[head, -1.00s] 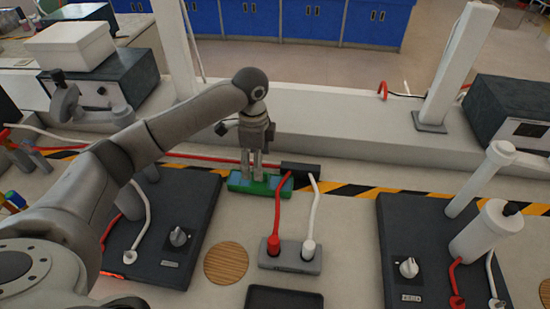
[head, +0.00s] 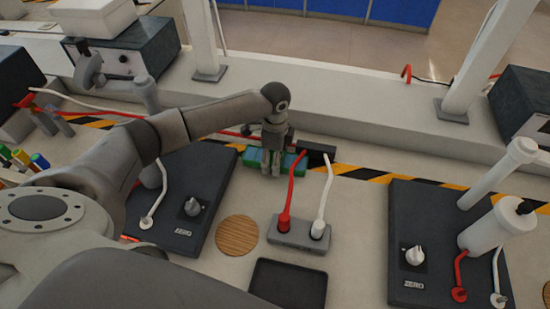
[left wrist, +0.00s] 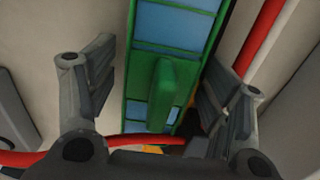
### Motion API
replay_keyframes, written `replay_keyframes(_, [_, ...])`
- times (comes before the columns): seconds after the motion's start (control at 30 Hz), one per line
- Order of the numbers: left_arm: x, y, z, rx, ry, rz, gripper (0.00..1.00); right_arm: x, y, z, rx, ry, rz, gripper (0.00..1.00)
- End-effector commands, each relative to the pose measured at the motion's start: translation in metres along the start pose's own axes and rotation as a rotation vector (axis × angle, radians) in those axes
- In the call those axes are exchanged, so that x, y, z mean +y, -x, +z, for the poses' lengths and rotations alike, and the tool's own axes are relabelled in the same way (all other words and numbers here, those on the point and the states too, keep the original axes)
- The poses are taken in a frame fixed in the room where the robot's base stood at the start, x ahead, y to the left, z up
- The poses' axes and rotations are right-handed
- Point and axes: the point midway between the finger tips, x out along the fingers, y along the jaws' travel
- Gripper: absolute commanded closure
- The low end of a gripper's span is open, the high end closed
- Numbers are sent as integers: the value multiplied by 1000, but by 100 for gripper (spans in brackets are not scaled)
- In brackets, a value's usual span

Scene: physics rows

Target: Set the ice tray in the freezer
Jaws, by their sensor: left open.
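A green tray with blue cells (head: 252,157), which looks like the ice tray, lies on the bench just in front of the raised back ledge. In the left wrist view the tray (left wrist: 170,22) runs away from me, with a raised green grip bar (left wrist: 161,92) along its middle. My left gripper (head: 271,166) is over the tray, pointing down. Its fingers are open on either side of the bar, with gaps visible, in the left wrist view (left wrist: 160,100). No freezer can be made out. My right gripper is not in view.
A red cable (head: 291,185) and a white cable (head: 326,190) rise from a grey socket block (head: 298,237) close right of the tray. A round wooden mat (head: 237,235) and a black shallow tray (head: 287,285) lie nearer. Dark instrument plates stand left (head: 185,235) and right (head: 425,275).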

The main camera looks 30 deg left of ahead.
Motion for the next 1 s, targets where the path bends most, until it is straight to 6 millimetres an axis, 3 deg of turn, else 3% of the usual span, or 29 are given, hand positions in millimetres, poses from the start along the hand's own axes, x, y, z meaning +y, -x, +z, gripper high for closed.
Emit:
replay_keyframes(0.27, [0,-5,0,-1,-1,-1,27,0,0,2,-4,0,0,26])
replay_keyframes(0.7, [0,-4,0,0,0,-1,82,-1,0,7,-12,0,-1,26])
replay_keyframes(1.0, [-1,-1,0,1,0,-2,83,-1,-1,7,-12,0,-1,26])
